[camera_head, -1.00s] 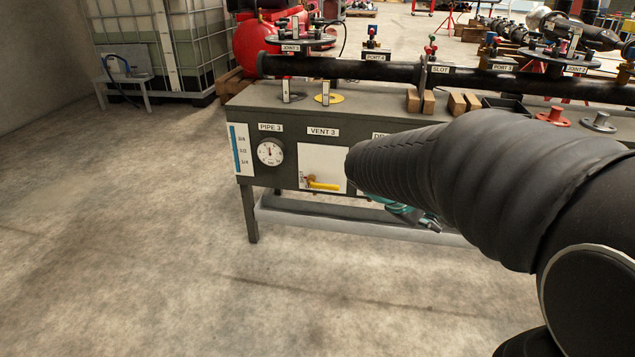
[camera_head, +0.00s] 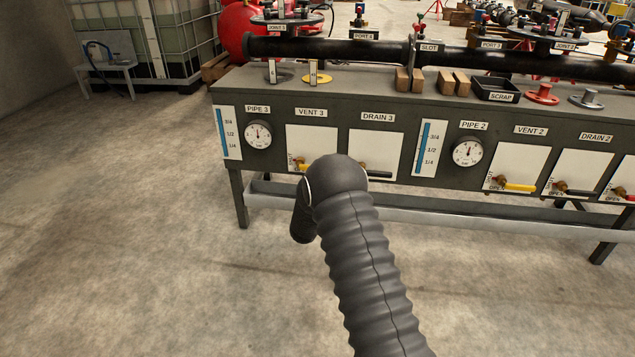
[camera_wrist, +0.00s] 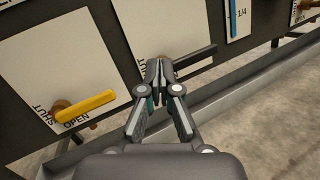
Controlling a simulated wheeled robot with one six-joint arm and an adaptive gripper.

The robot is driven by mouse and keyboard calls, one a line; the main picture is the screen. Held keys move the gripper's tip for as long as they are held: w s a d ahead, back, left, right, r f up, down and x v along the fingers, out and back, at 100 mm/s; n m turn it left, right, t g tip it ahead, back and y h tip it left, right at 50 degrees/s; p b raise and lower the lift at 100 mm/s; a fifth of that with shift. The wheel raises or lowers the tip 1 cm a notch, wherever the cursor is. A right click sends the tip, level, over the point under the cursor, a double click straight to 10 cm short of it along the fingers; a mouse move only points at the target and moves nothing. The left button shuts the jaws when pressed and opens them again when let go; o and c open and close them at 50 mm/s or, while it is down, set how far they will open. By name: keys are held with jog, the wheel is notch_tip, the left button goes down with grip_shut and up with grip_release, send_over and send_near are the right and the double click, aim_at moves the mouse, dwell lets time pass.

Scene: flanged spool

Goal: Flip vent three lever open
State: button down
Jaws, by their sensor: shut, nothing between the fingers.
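The vent 3 lever is a yellow handle on a brass pivot, on a white panel (camera_head: 312,143) under the VENT 3 label. In the wrist view the yellow lever (camera_wrist: 85,107) is in full sight at left, pointing right from its pivot, with SHUT and OPEN printed beside it. In the head view only a bit of the lever (camera_head: 300,167) shows behind my arm. My gripper (camera_wrist: 160,68) is shut and empty, to the right of the yellow lever and apart from it. Its tips overlap the black drain 3 lever (camera_wrist: 195,62) in the picture; I cannot tell whether they touch.
The drain 3 panel (camera_head: 375,150) is beside the vent 3 panel. A gauge (camera_head: 258,134) is to the left. Further right are the vent 2 lever (camera_head: 519,187) and drain 2 lever (camera_head: 583,192). A rail (camera_wrist: 110,125) runs below the panels. Floor in front is clear.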

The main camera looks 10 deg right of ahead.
jog(key=w+a+f+n+t+y, duration=0.1)
jog(key=a+f+n+t+y, duration=0.1)
jog(key=f, duration=0.5)
jog(key=w+a+f+n+t+y, duration=0.2)
jog(key=a+f+n+t+y, duration=0.1)
jog(key=a+f+n+y, duration=0.2)
notch_tip(320, 180, down, 2)
jog(key=shift+a+f+n, duration=0.15)
jog(key=shift+a+n, duration=0.25)
jog(key=shift+a, duration=0.85)
jog(key=w+d+r, duration=0.3)
jog(key=w+r, duration=0.3)
jog(key=w, duration=0.3)
jog(key=shift+r, duration=0.25)
jog(key=shift+w, duration=0.1)
jog(key=shift+r, duration=0.1)
